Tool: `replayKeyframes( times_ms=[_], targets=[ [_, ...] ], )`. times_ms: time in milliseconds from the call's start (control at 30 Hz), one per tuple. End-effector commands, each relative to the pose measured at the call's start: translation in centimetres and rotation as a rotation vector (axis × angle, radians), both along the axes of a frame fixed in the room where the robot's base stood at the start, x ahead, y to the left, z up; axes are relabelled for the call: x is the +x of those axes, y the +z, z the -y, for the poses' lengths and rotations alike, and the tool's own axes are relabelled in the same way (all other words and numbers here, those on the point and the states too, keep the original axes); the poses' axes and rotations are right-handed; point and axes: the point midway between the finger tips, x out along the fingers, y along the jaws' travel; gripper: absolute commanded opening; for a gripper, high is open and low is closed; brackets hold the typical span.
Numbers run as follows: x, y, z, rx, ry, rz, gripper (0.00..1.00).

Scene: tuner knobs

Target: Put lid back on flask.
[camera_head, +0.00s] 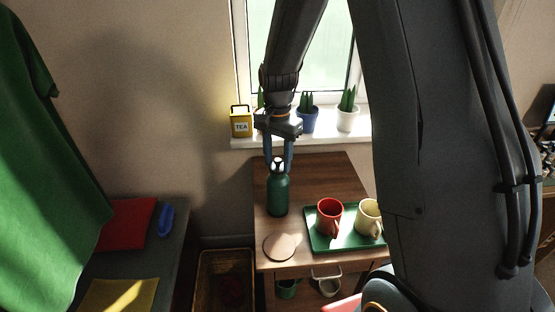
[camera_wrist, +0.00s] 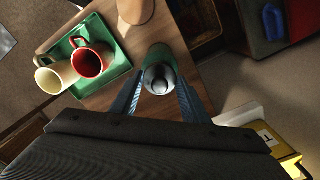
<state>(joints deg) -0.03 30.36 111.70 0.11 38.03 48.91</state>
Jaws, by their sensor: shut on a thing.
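The dark green flask (camera_head: 278,193) stands upright on the small wooden table. My gripper (camera_head: 278,160) points down over the flask's top, one finger on each side. It is shut on the pale grey lid (camera_head: 278,163), which sits at the flask's mouth. In the wrist view the lid (camera_wrist: 160,77) shows from above between the two fingertips (camera_wrist: 160,88), in line with the flask's body. I cannot tell whether the lid is fully seated or slightly above the rim.
A green tray (camera_head: 317,243) with a red mug (camera_head: 329,216) and a cream mug (camera_head: 368,217) stands right of the flask. A round tan mat (camera_head: 280,247) lies in front.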

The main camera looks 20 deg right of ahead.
Motion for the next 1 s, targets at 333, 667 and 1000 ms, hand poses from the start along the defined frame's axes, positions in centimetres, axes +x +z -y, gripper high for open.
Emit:
replayKeyframes(
  times_ms=[333, 667, 1000],
  targets=[
    [-0.01, 0.04, 0.01, 0.000, 0.000, 0.000, 0.20],
    [0.01, 0.00, 0.00, 0.000, 0.000, 0.000, 0.20],
    [0.01, -0.01, 0.01, 0.000, 0.000, 0.000, 0.58]
  ],
)
